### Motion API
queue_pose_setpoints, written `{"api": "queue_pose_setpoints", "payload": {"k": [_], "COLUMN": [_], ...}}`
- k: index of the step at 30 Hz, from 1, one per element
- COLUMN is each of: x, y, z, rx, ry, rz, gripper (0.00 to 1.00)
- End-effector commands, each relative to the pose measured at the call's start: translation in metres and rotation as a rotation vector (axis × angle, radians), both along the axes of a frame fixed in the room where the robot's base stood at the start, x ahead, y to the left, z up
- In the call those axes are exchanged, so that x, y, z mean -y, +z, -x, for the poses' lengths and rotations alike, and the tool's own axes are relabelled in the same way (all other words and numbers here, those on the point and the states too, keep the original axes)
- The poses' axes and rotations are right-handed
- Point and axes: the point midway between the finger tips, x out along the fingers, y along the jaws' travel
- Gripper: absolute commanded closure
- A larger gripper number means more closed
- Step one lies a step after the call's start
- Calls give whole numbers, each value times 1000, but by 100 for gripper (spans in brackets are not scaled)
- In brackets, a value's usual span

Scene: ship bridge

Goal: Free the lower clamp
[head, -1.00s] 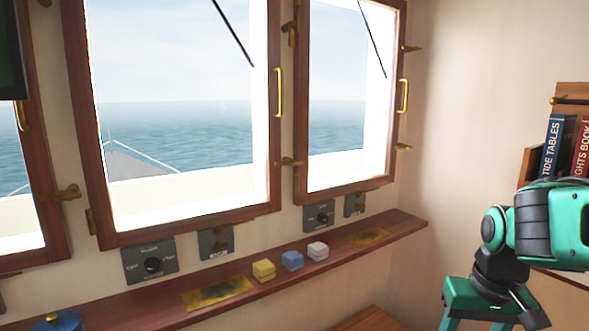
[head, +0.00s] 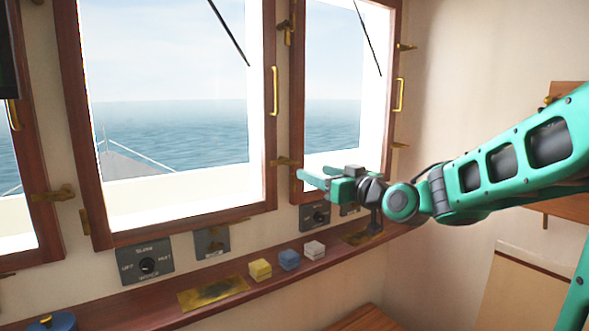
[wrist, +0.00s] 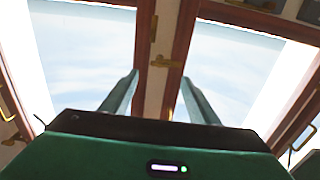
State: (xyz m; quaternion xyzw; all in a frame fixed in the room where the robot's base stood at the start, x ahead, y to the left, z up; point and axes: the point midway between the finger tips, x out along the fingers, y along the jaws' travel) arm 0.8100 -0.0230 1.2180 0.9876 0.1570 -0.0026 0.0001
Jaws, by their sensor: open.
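Brass clamps sit beside the wooden window frames. On the post between the middle and right windows are an upper clamp (head: 287,28) and a lower clamp (head: 284,162), which lies roughly level. My gripper (head: 303,179) is open and empty, in front of the lower left part of the right window, just right of and slightly below this lower clamp in the head view. No contact is visible. In the wrist view, my two fingers (wrist: 160,92) are spread apart, with a brass clamp (wrist: 165,62) on the post seen between and beyond them.
A wooden ledge (head: 130,308) below the windows carries yellow (head: 260,269), blue (head: 289,259) and white (head: 314,249) blocks. Grey switch panels (head: 146,258) line the wall above it. More clamps sit at the left post (head: 62,194) and right frame edge (head: 400,146).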

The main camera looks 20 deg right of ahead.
Motion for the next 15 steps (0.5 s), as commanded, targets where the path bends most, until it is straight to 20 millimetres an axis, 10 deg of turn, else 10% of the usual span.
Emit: {"api": "queue_pose_setpoints", "payload": {"k": [15], "x": [-23], "y": [1], "z": [-70], "rx": [4], "ry": [2], "rz": [-1], "gripper": [45]}}
